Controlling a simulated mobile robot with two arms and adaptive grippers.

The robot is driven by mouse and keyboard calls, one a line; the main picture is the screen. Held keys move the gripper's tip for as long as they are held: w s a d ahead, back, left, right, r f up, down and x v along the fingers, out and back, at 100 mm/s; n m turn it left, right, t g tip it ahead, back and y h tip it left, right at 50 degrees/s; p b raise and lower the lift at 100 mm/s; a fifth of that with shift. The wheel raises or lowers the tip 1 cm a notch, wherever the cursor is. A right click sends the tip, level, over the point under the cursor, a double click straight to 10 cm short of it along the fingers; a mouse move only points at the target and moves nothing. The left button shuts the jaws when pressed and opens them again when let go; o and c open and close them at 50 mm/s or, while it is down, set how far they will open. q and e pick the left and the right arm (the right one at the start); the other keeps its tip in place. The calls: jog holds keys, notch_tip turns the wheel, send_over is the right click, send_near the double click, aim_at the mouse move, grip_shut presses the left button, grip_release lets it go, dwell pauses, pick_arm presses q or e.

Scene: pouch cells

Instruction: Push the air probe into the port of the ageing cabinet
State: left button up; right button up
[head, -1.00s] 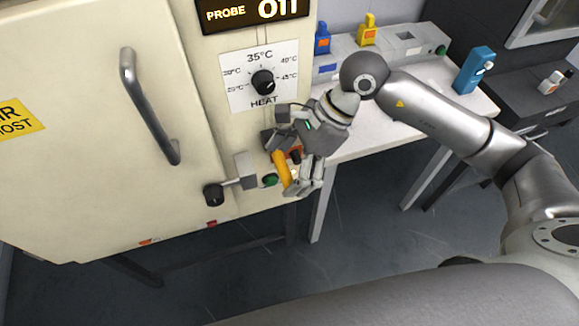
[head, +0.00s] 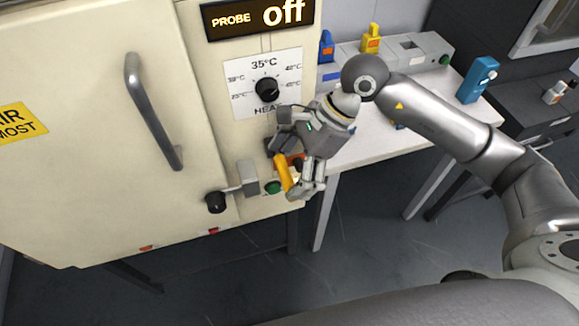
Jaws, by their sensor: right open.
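The ageing cabinet (head: 70,190) is the large cream box at the left, with a closed door. Its display (head: 257,17) reads "PROBE off". The yellow air probe (head: 282,171) is at the cabinet's lower right front, between the fingers of my right gripper (head: 291,170). The gripper is open, with one finger to the upper left of the probe and the other to its lower right. The gripper partly covers the probe. The port is hidden, so I cannot tell how deep the probe sits. My left gripper is not in view.
A heat dial (head: 267,89) is above the gripper. A green button (head: 272,188) and a black-knobbed latch (head: 216,202) are close by at the left. A white table (head: 375,150) stands behind, with a blue bottle-like object (head: 477,80). The floor below is clear.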

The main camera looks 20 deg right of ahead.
jog(key=v, duration=1.1)
jog(key=shift+d+r, duration=0.2)
jog(key=shift+r, duration=0.15)
